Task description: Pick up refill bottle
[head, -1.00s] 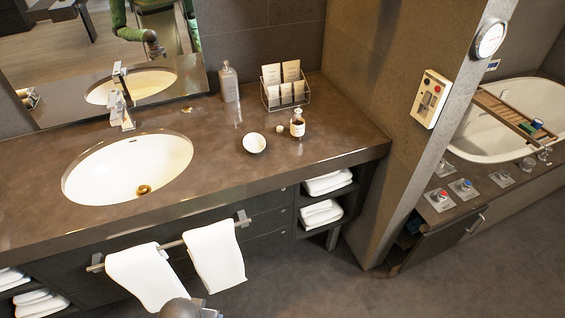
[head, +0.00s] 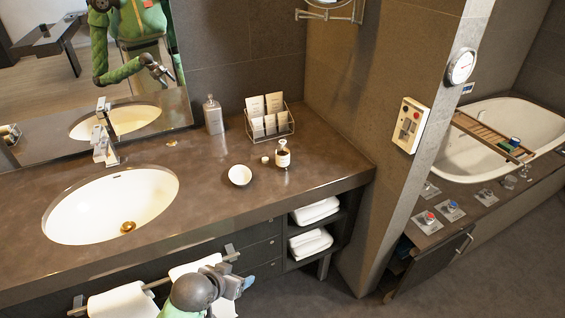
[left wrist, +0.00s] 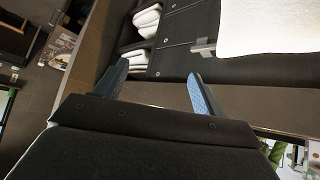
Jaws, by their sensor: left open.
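A taller grey bottle with a pump-like top (head: 213,116) stands near the mirror; I cannot tell which of the two is the refill bottle. My left gripper (head: 244,283) is low in front of the vanity, below the counter edge and by the towel rail, apart from both bottles. Its two blue fingers (left wrist: 156,85) are spread and empty in the left wrist view, where no bottle shows. My right gripper is not in view.
The counter (head: 200,200) holds a white bowl (head: 240,175), a small round jar (head: 265,160) and a wire rack of cards (head: 268,128). The sink (head: 110,205) is at left. A towel rail (head: 150,286) juts out below the counter edge. A wall (head: 375,150) bounds the right.

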